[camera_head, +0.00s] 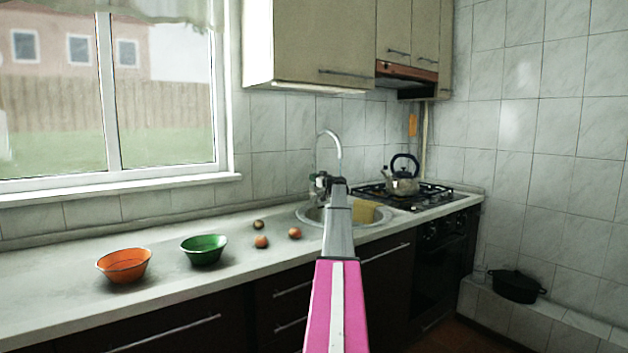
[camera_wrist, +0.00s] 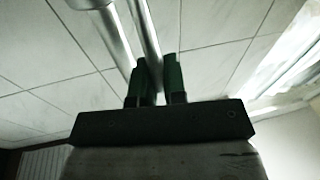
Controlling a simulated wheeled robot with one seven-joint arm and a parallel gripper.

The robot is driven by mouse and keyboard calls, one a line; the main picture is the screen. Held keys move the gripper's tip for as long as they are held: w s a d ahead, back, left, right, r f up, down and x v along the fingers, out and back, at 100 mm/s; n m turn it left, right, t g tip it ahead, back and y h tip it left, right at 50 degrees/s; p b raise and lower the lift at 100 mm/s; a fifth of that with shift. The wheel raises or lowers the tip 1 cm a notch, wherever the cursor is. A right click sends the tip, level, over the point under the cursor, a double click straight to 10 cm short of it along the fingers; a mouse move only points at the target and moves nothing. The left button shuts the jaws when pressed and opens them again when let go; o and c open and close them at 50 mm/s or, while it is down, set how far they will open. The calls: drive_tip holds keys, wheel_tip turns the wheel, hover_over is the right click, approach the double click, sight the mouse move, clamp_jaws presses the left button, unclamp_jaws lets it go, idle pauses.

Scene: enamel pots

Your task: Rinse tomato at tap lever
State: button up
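Two small reddish-orange round items, which look like tomatoes, lie on the counter left of the sink: one nearer (camera_head: 261,242) and one to the right (camera_head: 295,233). A darker round item (camera_head: 258,224) lies behind them. The tap (camera_head: 334,136) with its curved metal spout rises behind the sink (camera_head: 304,214). My arm reaches over the sink, its end beside the tap base. My gripper (camera_wrist: 159,68) shows two green fingers with a narrow gap, right by the metal pipes of the tap (camera_wrist: 112,35). I see no tomato in it. The lever cannot be made out.
An orange bowl (camera_head: 124,266) and a green bowl (camera_head: 204,250) stand on the counter (camera_head: 60,295) at left. A yellow block like a sponge (camera_head: 366,212) is at the sink's right. A kettle (camera_head: 403,182) stands on the hob. Cupboards (camera_head: 310,45) hang above.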

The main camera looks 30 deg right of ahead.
drive_tip(key=shift+o, duration=0.2)
drive_tip(key=v, duration=1)
drive_tip(key=shift+s, duration=0.35)
drive_tip(key=shift+d+f, duration=0.1)
drive_tip(key=shift+d, duration=0.05)
